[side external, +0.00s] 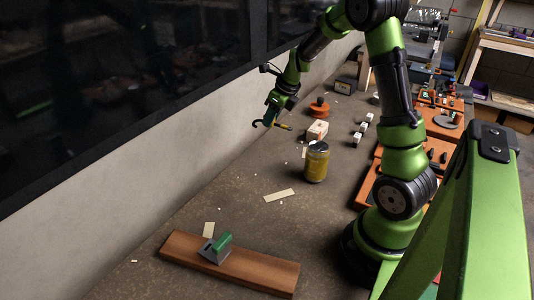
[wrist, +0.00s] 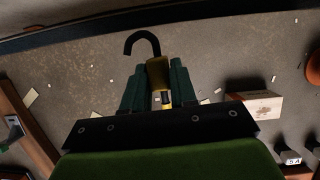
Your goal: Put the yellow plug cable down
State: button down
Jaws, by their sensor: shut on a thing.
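My gripper (wrist: 160,88) is shut on the yellow plug cable (wrist: 158,70). In the wrist view, the yellow plug sits between the two dark green fingers, and a black cable end curls out past the fingertips in a hook shape. In the side external view, the plug cable (side external: 283,126) shows as a small yellow piece with a dark hooked end at my gripper (side external: 272,119). It appears to be held above the table, near the wall; the exact height is hard to tell.
A yellow can (side external: 316,162), a wooden block (side external: 317,130) and an orange spool (side external: 319,108) stand right of my gripper. A wooden board with a green-topped grey piece (side external: 230,264) lies at the front. Small scraps are scattered about. The wall bounds the table's left side.

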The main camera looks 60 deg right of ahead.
jog(key=a+f+n+y, duration=0.1)
jog(key=a+n, duration=0.3)
jog(key=a, duration=1.2)
send_over(239, 183)
jog(key=s, duration=0.2)
jog(key=shift+g, duration=0.3)
jog(key=f, duration=0.4)
jog(key=shift+w+d+f, duration=0.2)
jog(key=shift+d+f, duration=0.05)
jog(key=shift+f, duration=2.2)
jog(key=shift+f, duration=0.2)
jog(key=c, duration=0.9)
grip_release()
jog(key=shift+r, duration=0.15)
